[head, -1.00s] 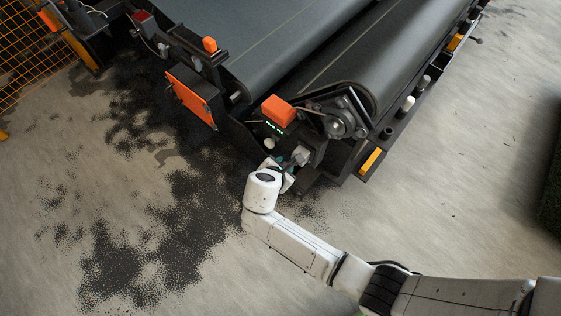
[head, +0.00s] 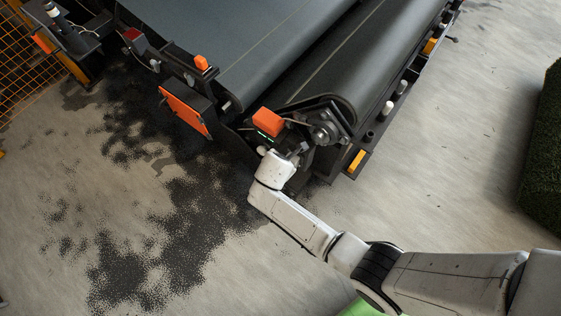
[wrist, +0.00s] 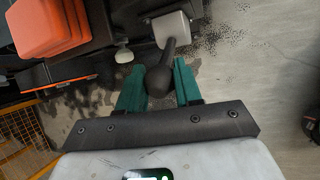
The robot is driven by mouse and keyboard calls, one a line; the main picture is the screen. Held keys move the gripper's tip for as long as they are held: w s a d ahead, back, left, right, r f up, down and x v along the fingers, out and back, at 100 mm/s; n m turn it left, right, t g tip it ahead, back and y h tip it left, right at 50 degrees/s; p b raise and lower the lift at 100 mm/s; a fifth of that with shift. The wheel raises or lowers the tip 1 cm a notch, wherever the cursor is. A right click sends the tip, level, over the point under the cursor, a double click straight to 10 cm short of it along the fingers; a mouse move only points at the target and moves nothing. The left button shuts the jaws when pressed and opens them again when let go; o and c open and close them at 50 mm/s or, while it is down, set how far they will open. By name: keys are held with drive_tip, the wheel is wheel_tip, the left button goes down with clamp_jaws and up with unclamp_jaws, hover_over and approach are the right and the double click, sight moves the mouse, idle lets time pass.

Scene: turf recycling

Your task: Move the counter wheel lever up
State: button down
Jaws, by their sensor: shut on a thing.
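The counter wheel lever (wrist: 159,79) is a dark rod with a thick rounded end. In the wrist view it sticks out from a light grey block (wrist: 172,29) towards my gripper (wrist: 158,84). The teal fingers stand on either side of the rod's end and are shut on it. In the head view my gripper (head: 293,158) is at the machine's near corner, just below the orange box (head: 268,121). The lever is hidden or too small to make out there.
The machine's dark belt rollers (head: 320,80) fill the top of the head view. An orange plate (head: 185,111) hangs to the left. An orange mesh fence (head: 22,75) stands at the far left. Dark granules (head: 190,220) lie on the open floor, and turf (head: 545,150) is at the right.

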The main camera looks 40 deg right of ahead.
drive_tip(key=shift+w+d+r, duration=0.1)
drive_tip(key=shift+d, duration=0.05)
drive_tip(key=c, duration=0.8)
unclamp_jaws()
drive_tip(key=p+v, duration=0.1)
drive_tip(key=v, duration=0.9)
drive_tip(key=shift+r, duration=0.3)
drive_tip(key=s+d+r+m+g+y, duration=0.1)
drive_tip(key=s+d+r+m, duration=0.1)
drive_tip(key=s+m, duration=0.5)
drive_tip(key=s+d+r+m+g+y, duration=0.1)
drive_tip(key=s+d+r+m, duration=0.1)
drive_tip(key=s+m, duration=0.5)
drive_tip(key=s+d+r+m+g+y, duration=0.1)
drive_tip(key=s+d+r+m+y, duration=0.1)
drive_tip(key=s+m, duration=0.5)
drive_tip(key=shift+d+r, duration=0.25)
drive_tip(key=shift+r, duration=0.4)
drive_tip(key=shift+d+r, duration=0.25)
drive_tip(key=shift+r, duration=0.4)
